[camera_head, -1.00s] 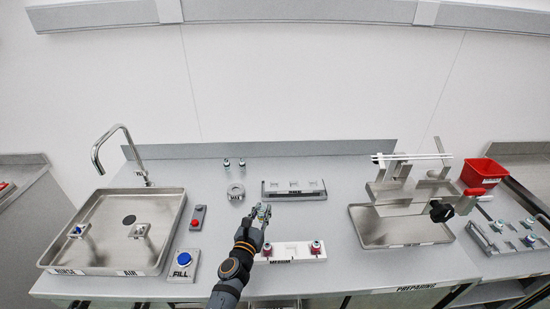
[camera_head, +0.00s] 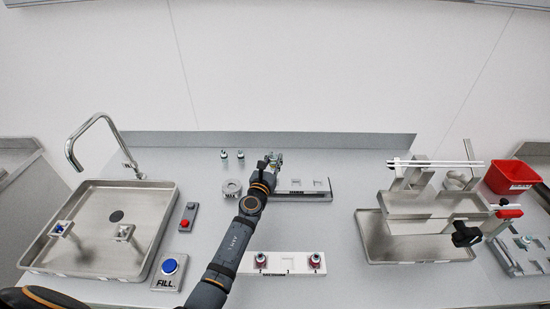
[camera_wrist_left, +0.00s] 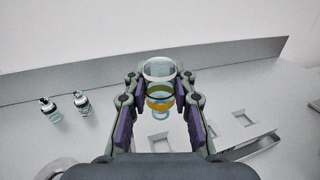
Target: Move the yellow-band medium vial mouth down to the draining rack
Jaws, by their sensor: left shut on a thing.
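My left gripper (camera_head: 274,158) is shut on the yellow-band vial (camera_wrist_left: 159,86). In the left wrist view the vial is between the fingers (camera_wrist_left: 160,100), with a clear round end at the top and the yellow band lower down. I cannot tell which end is the mouth. The grey rack with square recesses (camera_head: 318,184) is at the back middle, apparently the draining rack. My gripper is above or just behind its left end, and my arm hides part of it. Its recesses also show below the vial in the left wrist view (camera_wrist_left: 243,117). My right gripper is out of view.
Two small vials (camera_head: 240,155) stand left of my gripper, near a round holder (camera_head: 231,188). A white rack (camera_head: 288,264) with two red-marked vials is in front. The sink (camera_head: 150,235) is left; a metal stand over a tray (camera_head: 420,255) is right.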

